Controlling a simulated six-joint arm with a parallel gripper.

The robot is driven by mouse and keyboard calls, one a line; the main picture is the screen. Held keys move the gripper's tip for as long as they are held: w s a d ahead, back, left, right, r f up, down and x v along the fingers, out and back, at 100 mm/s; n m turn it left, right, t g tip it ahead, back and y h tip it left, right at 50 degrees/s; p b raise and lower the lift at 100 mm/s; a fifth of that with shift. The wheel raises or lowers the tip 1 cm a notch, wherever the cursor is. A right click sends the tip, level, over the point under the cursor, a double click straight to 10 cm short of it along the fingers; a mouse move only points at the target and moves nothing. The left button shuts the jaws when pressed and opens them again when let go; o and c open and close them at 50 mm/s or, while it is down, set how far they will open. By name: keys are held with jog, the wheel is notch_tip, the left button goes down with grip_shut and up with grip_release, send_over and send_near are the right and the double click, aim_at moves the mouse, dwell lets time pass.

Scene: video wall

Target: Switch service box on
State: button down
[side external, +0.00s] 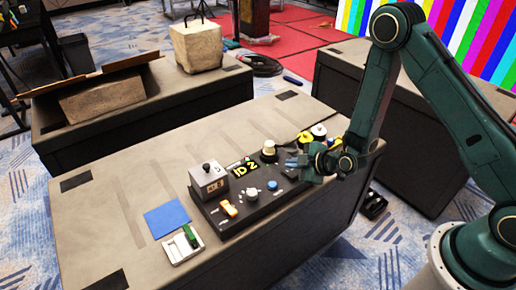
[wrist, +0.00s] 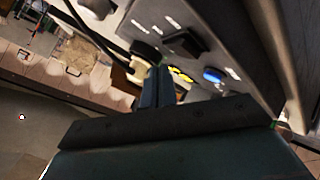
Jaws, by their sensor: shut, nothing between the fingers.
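A dark low panel (side external: 245,213) lies on the near grey table and carries several controls. I cannot tell which part is the service box. My gripper (side external: 294,161) is shut and empty, low by the panel's right end. Its fingers (wrist: 157,86) also show in the wrist view, with the blue button (wrist: 213,75) to their right. Contact with the panel cannot be made out.
A yellow "ID 2" marking (side external: 242,174) is on the panel. A blue square (side external: 167,219) and a white tray with a green item (side external: 184,245) lie left of it. Yellow and white round items (side external: 318,131) stand behind my gripper. The table's left part is clear.

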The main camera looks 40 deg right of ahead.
jog(key=shift+r, duration=0.15)
jog(key=shift+s+r, duration=0.2)
jog(key=shift+r, duration=1)
jog(key=shift+s+r, duration=0.2)
jog(key=shift+r, duration=0.95)
jog(key=r, duration=0.1)
notch_tip(320, 180, up, 10)
jog(key=m+g, duration=0.1)
jog(key=m, duration=0.1)
send_over(294, 175)
jog(key=s, duration=0.2)
jog(key=s+d+r+m+g, duration=0.1)
jog(key=s+r+m+g, duration=0.15)
jog(key=s+r, duration=0.5)
jog(key=s+d+r+m+g+h, duration=0.1)
jog(key=s+r+m, duration=0.2)
jog(key=s, duration=0.6)
jog(key=s+d+r+m+h, duration=0.1)
jog(key=s+r+m, duration=0.3)
jog(key=s, duration=0.6)
jog(key=shift+d+r+g, duration=0.35)
jog(key=shift+d+r, duration=0.25)
jog(key=shift+r, duration=0.1)
